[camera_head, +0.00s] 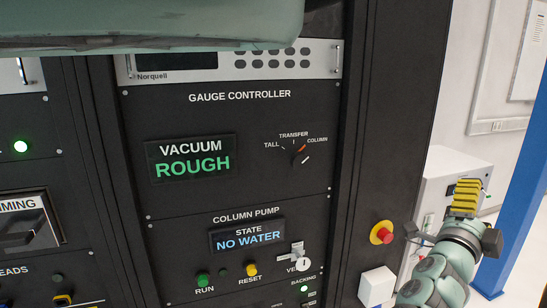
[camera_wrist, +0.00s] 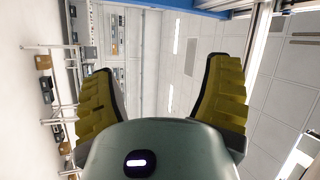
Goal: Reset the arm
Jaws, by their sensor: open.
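My gripper (camera_head: 467,192) shows at the right edge of the head view, to the right of the rack and apart from its panels. Its yellow ribbed fingers point up, and one finger mostly hides the other there. In the wrist view my gripper (camera_wrist: 165,72) has its two yellow fingers spread wide, with nothing between them. The wrist view looks past them at a sideways room with pale walls and shelving. A pale green part of my own body covers the top left of the head view.
A dark rack panel (camera_head: 240,125) fills the middle, with a "VACUUM ROUGH" display (camera_head: 192,158), a rotary selector (camera_head: 301,155) and a "STATE NO WATER" display (camera_head: 247,238). A red emergency button (camera_head: 384,233) and a white box (camera_head: 376,286) sit near my arm. A blue post (camera_head: 520,190) stands right.

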